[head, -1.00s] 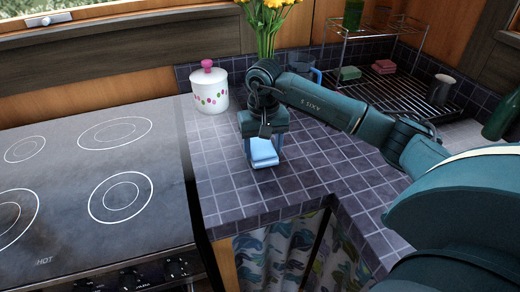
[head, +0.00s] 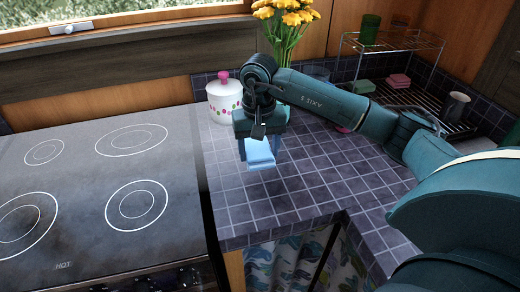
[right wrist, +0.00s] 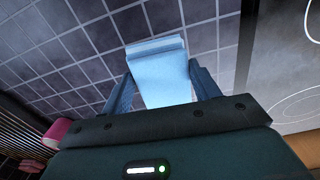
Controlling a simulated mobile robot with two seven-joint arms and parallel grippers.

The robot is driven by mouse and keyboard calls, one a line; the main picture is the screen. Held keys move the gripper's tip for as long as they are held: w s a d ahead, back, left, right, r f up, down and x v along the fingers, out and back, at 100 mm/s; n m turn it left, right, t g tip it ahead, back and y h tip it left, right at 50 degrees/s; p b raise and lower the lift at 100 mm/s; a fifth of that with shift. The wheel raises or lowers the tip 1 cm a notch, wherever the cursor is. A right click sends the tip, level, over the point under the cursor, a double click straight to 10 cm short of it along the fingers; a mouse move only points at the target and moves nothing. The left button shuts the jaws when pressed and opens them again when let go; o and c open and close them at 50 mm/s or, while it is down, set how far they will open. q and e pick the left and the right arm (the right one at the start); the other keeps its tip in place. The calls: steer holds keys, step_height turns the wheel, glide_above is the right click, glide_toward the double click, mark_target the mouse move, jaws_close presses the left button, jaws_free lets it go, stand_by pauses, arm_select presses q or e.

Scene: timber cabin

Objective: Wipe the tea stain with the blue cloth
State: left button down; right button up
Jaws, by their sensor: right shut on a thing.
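The blue cloth (head: 258,153) is a small folded pale-blue pad over the dark tiled counter. My right gripper (head: 259,143) is shut on it from above. In the right wrist view the cloth (right wrist: 163,75) sits between the two fingers of the right gripper (right wrist: 165,88) and sticks out past their tips. The cloth appears to be a little above the tiles, but the gap is hard to judge. I cannot make out a tea stain on the counter; the arm and cloth hide some tiles. My left gripper is not in view.
A stove (head: 95,215) lies left of the counter (head: 225,205). A wire rack (head: 400,97) stands back right. Counter tiles in front of the cloth are clear.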

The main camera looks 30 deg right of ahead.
steer(key=shift+r+p, duration=0.6)
steer(key=shift+r, duration=0.75)
